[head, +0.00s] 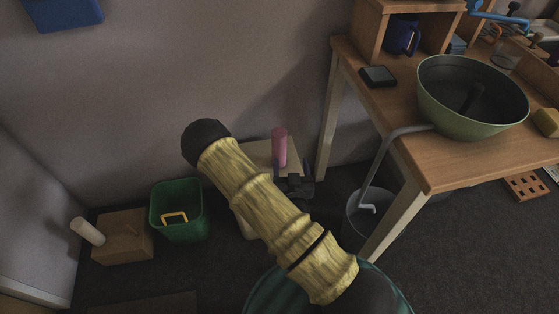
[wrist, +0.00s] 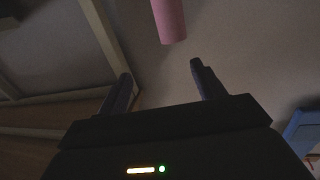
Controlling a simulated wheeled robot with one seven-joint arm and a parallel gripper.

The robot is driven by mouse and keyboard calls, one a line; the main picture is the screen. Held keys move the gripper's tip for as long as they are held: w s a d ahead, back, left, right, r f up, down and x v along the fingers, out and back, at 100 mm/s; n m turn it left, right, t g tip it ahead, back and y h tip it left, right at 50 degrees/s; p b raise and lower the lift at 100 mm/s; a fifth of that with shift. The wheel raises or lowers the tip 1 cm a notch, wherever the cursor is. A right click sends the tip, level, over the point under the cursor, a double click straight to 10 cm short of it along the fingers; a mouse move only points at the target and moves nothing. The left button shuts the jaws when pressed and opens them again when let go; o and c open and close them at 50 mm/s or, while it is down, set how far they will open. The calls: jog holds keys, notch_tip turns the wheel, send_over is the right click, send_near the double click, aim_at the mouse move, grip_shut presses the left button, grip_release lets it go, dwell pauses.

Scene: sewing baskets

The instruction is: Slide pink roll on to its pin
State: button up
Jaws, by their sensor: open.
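The pink roll (head: 280,146) stands upright at the small pale stand below the desk's left side in the head view. In the wrist view the pink roll (wrist: 169,20) shows at the top, ahead of my fingertips and roughly in line with the gap between them. My gripper (head: 295,182) is close to the roll's lower end in the head view, dark and small. In the wrist view my gripper (wrist: 160,70) has its two fingers apart with nothing between them. I cannot make out the pin; the roll's lower end is partly hidden by the gripper.
The pale stand (head: 258,152) is partly hidden by my arm. A green bin (head: 178,228) and a cardboard box (head: 124,240) with a white roll (head: 88,231) are at left. A wooden desk (head: 440,170) with a green bowl (head: 470,125) is at right; a grey bucket (head: 360,232) stands by its leg.

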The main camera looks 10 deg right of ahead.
aim_at(282, 139)
jog(key=shift+s+a+f+n+t+y, duration=0.3)
jog(key=shift+a+f+n+t+y, duration=0.25)
jog(key=shift+f, duration=0.2)
jog(key=shift+b, duration=0.3)
jog(key=w+b, duration=0.2)
jog(key=w, duration=0.2)
jog(key=w+b, duration=0.3)
jog(key=w, duration=0.1)
jog(key=w+d+b, duration=0.1)
jog(key=w+b, duration=0.1)
jog(key=w, duration=0.2)
jog(key=shift+w+d, duration=0.1)
jog(key=shift+w, duration=0.05)
